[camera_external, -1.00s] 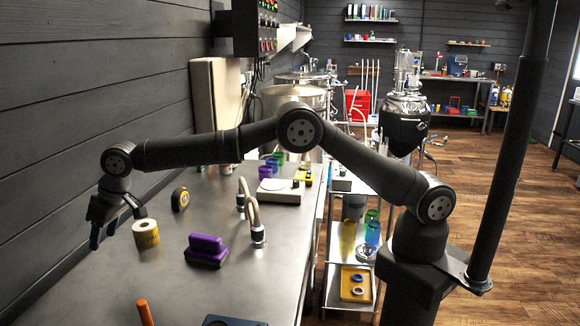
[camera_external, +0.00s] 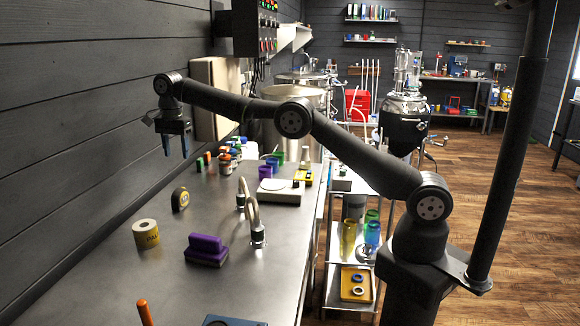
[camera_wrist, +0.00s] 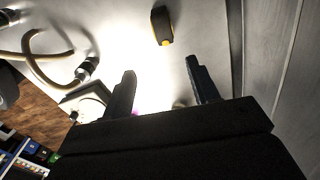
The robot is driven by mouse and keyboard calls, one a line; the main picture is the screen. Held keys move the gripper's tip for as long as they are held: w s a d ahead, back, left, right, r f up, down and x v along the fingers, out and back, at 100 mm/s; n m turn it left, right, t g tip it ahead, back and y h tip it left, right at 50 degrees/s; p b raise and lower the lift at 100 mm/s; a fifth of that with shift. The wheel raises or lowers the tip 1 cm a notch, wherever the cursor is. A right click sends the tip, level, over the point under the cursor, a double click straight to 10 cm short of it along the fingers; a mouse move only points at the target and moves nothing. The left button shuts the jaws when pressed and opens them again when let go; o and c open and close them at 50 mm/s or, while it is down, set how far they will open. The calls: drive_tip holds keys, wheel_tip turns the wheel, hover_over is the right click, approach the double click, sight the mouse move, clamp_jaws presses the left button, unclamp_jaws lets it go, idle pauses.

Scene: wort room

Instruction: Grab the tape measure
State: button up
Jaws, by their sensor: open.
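The tape measure (camera_external: 180,199), black with a yellow face, stands on the steel bench near the left wall. In the wrist view the black and yellow tape measure (camera_wrist: 162,26) lies beyond the fingertips, near the top of the picture. My gripper (camera_external: 175,152) is open and empty, high over the bench and pointing down, and it looks clearly apart from the tape measure. In the wrist view both fingers of my gripper (camera_wrist: 161,68) are spread with nothing between them.
A curved hose with metal fittings (camera_external: 257,236) is to the right. Small bottles (camera_external: 226,162) and a white scale (camera_external: 279,191) stand behind. The dark wall is close on the left.

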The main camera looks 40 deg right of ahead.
sight(179, 190)
wheel_tip(179, 190, down, 11)
drive_tip(key=shift+a+r, duration=0.1)
drive_tip(key=shift+w+a+f, duration=0.1)
drive_tip(key=shift+a+f, duration=0.05)
drive_tip(key=shift+f, duration=1.3)
drive_tip(key=shift+w+a+f, duration=0.1)
drive_tip(key=shift+a+f, duration=0.05)
drive_tip(key=shift+f, duration=1.25)
clamp_jaws()
drive_tip(key=shift+r, duration=0.15)
